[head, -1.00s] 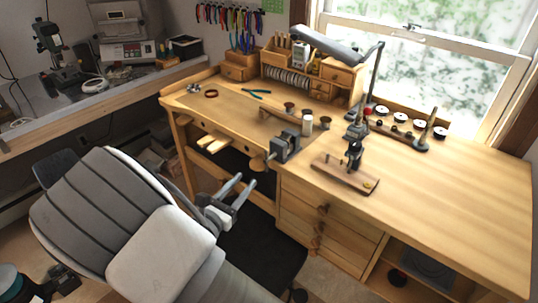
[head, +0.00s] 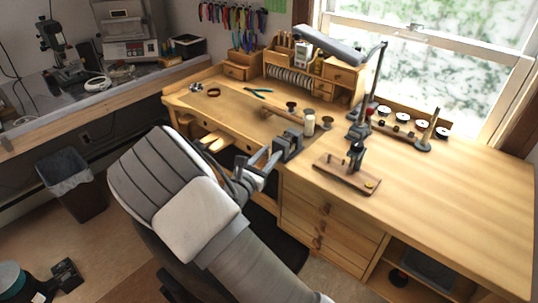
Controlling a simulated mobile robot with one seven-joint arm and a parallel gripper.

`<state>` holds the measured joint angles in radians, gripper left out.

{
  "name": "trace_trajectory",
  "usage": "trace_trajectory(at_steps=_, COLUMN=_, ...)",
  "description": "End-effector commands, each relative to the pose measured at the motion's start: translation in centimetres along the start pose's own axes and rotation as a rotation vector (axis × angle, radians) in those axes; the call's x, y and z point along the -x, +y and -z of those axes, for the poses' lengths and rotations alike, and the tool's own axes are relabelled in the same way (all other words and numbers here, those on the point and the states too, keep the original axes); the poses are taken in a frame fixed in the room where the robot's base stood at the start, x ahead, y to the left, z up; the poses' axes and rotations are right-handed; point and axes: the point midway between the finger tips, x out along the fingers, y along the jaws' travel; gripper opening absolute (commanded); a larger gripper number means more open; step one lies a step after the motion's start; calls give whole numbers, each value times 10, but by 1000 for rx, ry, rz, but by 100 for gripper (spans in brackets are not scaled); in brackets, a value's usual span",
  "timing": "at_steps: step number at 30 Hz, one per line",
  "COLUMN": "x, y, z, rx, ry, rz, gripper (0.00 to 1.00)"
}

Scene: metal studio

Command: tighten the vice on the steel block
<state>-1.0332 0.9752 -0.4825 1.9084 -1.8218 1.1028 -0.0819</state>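The grey vice (head: 288,144) is fixed at the front edge of the wooden workbench. I cannot make out the steel block in its jaws at this size. My gripper (head: 270,157) is at the near left side of the vice, and its two fingers look apart. The fingertips overlap the place of the vice's round screw end and handle, which is hidden behind them. I cannot tell whether the fingers touch it.
The workbench (head: 450,190) holds a wooden stand (head: 347,178) right of the vice, a white cylinder (head: 310,125) behind it and a lamp (head: 332,47). Drawers (head: 322,222) are below. A bin (head: 72,183) stands at the left. The bench's right part is clear.

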Motion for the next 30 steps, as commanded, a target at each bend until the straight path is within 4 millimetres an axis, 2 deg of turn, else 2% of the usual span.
trace_trajectory(at_steps=2, x=0, y=0, z=0, rx=0, ry=0, rz=0, gripper=36)
trace_trajectory(at_steps=8, x=0, y=0, z=0, rx=0, ry=0, rz=0, gripper=0)
trace_trajectory(at_steps=22, x=0, y=0, z=-1, rx=16, ry=4, rz=1, gripper=0)
trace_trajectory(at_steps=30, x=0, y=4, z=-4, rx=138, ry=28, rz=4, gripper=0)
